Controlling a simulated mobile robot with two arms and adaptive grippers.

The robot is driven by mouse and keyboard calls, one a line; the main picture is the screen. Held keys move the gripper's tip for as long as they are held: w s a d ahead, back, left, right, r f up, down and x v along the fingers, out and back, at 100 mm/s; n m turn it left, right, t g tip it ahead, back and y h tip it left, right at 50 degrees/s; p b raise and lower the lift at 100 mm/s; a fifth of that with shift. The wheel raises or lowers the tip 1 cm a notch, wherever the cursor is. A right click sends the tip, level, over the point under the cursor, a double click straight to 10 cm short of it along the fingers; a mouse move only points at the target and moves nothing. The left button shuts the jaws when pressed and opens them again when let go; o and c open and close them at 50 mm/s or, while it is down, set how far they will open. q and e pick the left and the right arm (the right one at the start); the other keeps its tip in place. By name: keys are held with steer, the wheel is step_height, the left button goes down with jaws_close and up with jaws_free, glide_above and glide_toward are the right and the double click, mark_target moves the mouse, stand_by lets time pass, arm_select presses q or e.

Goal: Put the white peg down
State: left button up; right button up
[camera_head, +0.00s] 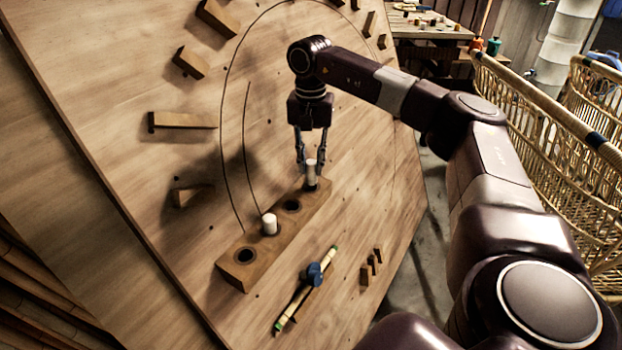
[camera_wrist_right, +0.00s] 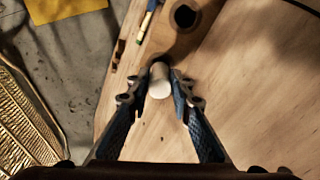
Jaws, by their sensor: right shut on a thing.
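My right gripper (camera_head: 308,165) reaches down over the far end of a wooden block with round holes (camera_head: 243,272). It is shut on a white peg (camera_head: 310,176), which stands upright at the block's far hole. Whether the peg's foot is inside that hole I cannot tell. In the right wrist view the white peg (camera_wrist_right: 160,80) shows between the two blue-padded fingers (camera_wrist_right: 160,92). A second white peg (camera_head: 269,224) stands in another hole of the block. Two other holes are empty and dark. My left gripper is not in view.
The block lies on a large tilted wooden board (camera_head: 150,190) with several wooden blocks fixed in an arc (camera_head: 183,120). A green-and-yellow stick with a blue part (camera_head: 314,274) and small brown pieces (camera_head: 375,258) lie nearby. Rattan furniture (camera_head: 545,125) stands at right.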

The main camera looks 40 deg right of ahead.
mark_target(311, 182)
steer(key=shift+f, duration=0.65)
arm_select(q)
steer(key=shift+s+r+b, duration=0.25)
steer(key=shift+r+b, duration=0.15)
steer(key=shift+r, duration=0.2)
arm_select(e)
steer(key=shift+f, duration=1.4)
steer(key=shift+f, duration=0.15)
steer(key=o, duration=1)
steer(key=shift+c, duration=0.2)
